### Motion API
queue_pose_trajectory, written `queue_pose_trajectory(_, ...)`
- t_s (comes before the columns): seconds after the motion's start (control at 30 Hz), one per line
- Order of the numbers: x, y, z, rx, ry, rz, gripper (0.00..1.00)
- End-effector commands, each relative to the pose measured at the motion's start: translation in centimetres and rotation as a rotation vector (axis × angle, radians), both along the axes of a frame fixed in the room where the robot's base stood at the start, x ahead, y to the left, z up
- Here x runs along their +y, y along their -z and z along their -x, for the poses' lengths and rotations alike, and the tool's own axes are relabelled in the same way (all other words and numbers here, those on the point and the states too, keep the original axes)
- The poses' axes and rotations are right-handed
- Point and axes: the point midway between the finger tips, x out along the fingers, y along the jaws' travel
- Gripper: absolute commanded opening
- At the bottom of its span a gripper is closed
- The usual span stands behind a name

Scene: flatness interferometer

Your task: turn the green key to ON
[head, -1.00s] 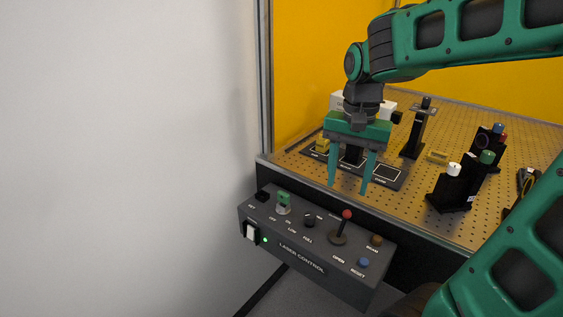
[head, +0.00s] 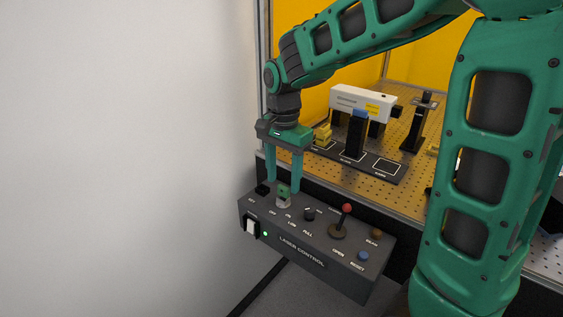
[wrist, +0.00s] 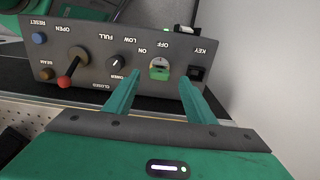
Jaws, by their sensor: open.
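The green key (head: 283,191) sits in its round lock on the sloped top of the dark laser control box (head: 310,262), near the left end. In the wrist view the key (wrist: 159,72) shows below its OFF and ON labels. Which label it points to is not clear. My gripper (head: 283,188) is open and empty, pointing down over the left part of the box, its fingers close to the key. In the wrist view my gripper (wrist: 160,88) has its two fingers on either side of the key, with a gap to each. Whether the fingertips are level with the key is hard to tell.
Beside the key are a black KEY block (head: 262,190), a black power knob (head: 309,214) and a red-topped lever (head: 346,209). A blue reset button (head: 363,256) sits at the right. A perforated optics board (head: 400,192) lies behind, a white wall (head: 120,150) left.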

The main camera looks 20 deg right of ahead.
Motion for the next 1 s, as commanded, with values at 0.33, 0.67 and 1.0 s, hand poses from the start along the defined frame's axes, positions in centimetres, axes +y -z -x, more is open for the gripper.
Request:
queue_pose_trajectory(0.33, 0.0, 3.3, 0.1, 0.001, -0.001, -0.001, 0.5)
queue_pose_trajectory(0.67, 0.0, 3.5, 0.0, -0.001, -0.001, -0.001, 0.5)
queue_pose_trajectory(1.0, 0.0, 3.5, 0.0, -0.001, -0.015, -0.001, 0.06)
